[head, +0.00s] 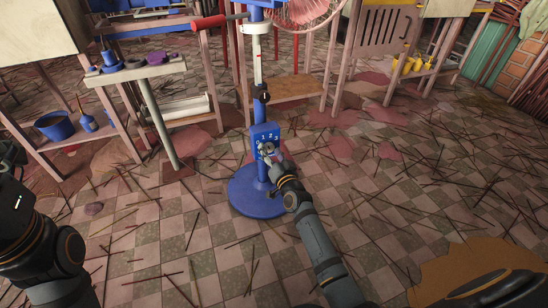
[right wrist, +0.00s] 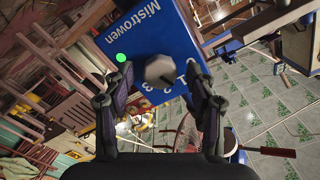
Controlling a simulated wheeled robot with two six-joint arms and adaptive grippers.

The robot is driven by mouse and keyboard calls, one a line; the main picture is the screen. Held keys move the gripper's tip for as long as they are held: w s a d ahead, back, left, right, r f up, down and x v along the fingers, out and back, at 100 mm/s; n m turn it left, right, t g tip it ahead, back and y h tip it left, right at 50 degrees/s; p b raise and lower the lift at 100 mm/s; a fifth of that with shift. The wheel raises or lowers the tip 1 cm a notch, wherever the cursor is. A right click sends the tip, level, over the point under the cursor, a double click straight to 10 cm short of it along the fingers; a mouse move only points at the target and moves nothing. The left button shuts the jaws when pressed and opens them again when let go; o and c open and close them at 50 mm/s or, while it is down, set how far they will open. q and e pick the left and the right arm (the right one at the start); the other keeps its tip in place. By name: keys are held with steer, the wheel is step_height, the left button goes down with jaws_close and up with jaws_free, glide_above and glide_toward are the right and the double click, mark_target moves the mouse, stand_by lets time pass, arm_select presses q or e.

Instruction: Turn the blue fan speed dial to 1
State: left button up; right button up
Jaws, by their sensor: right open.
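The fan's blue control box (head: 265,132) is on a pole above a round blue base (head: 256,196). Numbers are printed on its face. In the right wrist view the blue box (right wrist: 155,25) carries the word "Mistrowen", and the grey faceted dial (right wrist: 160,70) sticks out of it. I cannot tell which number the dial points to. My right gripper (head: 271,160) is at the box's lower front. In the right wrist view its fingers (right wrist: 158,80) are open, one on each side of the dial, with gaps visible. Only part of my left arm shows; its fingers do not.
A wooden bench with a blue bucket (head: 54,126) and a blue bottle (head: 87,121) stands at left. A red handle (head: 208,21) sticks out left of the pole. Thin sticks litter the tiled floor (head: 400,200). Wooden frames stand behind the fan.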

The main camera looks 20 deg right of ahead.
steer(key=s, duration=1.1)
steer(key=shift+s+d, duration=0.2)
steer(key=shift+s, duration=0.1)
